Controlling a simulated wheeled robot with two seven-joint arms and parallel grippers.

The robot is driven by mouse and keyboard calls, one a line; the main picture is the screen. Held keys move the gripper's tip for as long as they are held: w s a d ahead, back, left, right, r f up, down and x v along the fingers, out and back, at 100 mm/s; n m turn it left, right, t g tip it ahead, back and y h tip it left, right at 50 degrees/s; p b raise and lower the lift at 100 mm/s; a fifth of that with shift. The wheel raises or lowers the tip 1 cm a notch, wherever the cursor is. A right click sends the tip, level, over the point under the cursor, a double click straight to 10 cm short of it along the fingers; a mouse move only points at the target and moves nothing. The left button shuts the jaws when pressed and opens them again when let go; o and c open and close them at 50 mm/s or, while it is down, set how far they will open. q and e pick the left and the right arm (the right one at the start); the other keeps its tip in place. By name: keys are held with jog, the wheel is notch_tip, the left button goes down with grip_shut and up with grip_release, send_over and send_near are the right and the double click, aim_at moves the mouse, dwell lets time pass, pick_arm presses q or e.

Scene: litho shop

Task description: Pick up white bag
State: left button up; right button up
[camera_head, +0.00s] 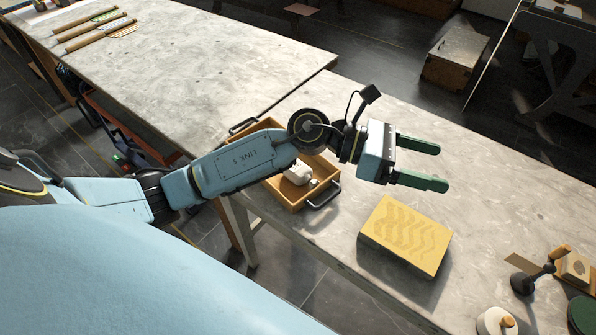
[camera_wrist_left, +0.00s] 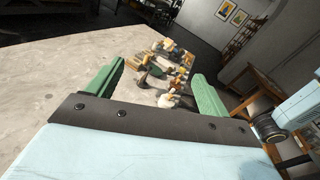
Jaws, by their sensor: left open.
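A small whitish bundle (camera_head: 298,174), likely the white bag, lies in a wooden tray (camera_head: 291,202) with dark handles at the table edge. My left arm passes over the tray and hides part of it. My left gripper (camera_head: 441,164) is open and empty, above the table to the right of the tray, its green fingers pointing right, away from the bundle. In the left wrist view the open fingers (camera_wrist_left: 158,70) face the cluttered table end; the bundle does not show there. My right gripper is not in view.
A yellow patterned block (camera_head: 406,235) sits on the table below my left gripper. A white round pot (camera_head: 496,321) and a dark-handled tool (camera_head: 524,283) stand at the lower right. Rolled tools (camera_head: 95,30) lie at the far left. The tabletop behind my gripper is clear.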

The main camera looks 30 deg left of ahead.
pick_arm(q)
jog(key=w+a+f+m+g+y, duration=0.2)
jog(key=a+f+m+g+y, duration=0.1)
jog(key=a+f+m+y, duration=0.3)
jog(key=m+g+y, duration=0.2)
jog(key=y, duration=0.9)
send_over(301, 170)
notch_tip(301, 170, down, 11)
jog(key=shift+w+d+f, duration=0.1)
jog(key=shift+w+d, duration=0.05)
jog(key=shift+f+b, duration=0.3)
jog(key=shift+f, duration=2.65)
jog(key=shift+c, duration=0.3)
jog(key=c, duration=1)
jog(key=shift+r, duration=0.1)
jog(key=shift+c, duration=0.2)
